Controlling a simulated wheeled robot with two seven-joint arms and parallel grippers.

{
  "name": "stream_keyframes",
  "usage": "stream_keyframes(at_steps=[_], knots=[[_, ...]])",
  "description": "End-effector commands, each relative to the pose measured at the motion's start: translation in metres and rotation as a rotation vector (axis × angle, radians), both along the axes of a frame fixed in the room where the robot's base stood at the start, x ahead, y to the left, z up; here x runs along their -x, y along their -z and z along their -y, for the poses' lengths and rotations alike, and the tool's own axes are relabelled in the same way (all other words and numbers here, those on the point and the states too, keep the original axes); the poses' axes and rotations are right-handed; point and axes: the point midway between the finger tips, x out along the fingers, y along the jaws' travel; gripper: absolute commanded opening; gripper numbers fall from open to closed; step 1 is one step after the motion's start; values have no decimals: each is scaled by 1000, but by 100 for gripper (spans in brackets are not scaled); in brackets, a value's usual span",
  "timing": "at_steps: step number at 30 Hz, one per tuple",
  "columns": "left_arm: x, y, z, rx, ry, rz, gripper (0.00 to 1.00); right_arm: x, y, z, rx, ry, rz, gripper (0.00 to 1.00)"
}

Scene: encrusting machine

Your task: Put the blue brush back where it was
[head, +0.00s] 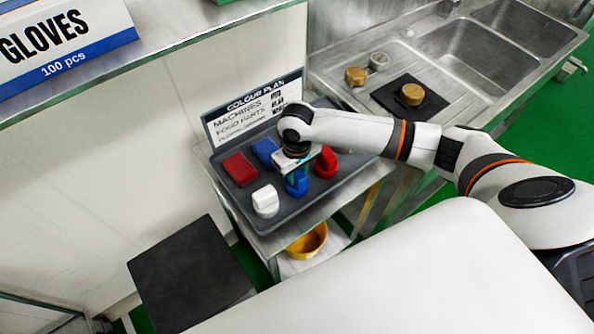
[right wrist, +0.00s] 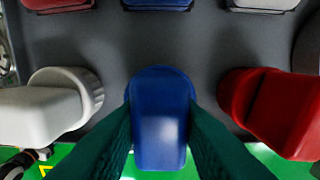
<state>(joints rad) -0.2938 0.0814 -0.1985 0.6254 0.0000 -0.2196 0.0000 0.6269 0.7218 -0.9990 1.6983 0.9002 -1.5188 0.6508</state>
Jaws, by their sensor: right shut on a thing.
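The blue brush (head: 297,185) is in the front row of the dark tray (head: 226,187), between the white brush (head: 265,201) and the red brush (head: 327,163). My right gripper (head: 298,172) comes down over it from above. In the right wrist view the blue brush (right wrist: 160,115) sits between the two dark green fingers (right wrist: 160,145), which are shut on it. The white brush (right wrist: 60,105) is to its left and the red brush (right wrist: 270,105) to its right, both apart from it. I cannot tell whether its base touches the tray. My left gripper is not in view.
Behind the brushes lie a red block (head: 240,169) and a blue block (head: 265,151); a pale one (right wrist: 262,4) shows in the wrist view. A colour plan sign (head: 252,108) stands at the tray's back. A yellow bowl (head: 307,242) is below. A sink (head: 465,60) is at right.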

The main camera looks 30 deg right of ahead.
Motion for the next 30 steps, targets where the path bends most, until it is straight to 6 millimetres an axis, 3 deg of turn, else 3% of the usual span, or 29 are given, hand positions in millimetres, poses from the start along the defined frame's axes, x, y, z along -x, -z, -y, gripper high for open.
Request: stream_keyframes(at_steps=[2, 3, 7, 19, 30], knots=[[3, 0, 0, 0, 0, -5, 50, 0, 1, 0, -1, 0, 0, 8], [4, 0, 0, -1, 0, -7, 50, 0, 2, 0, 0, 0, 0, 32], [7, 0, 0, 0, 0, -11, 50, 0, 2, 0, 0, 0, 0, 51], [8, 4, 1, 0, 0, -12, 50, -1, -8, 0, -2, 0, 4, 51], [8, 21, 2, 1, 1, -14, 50, -2, -82, -1, -3, 0, 6, 51]])
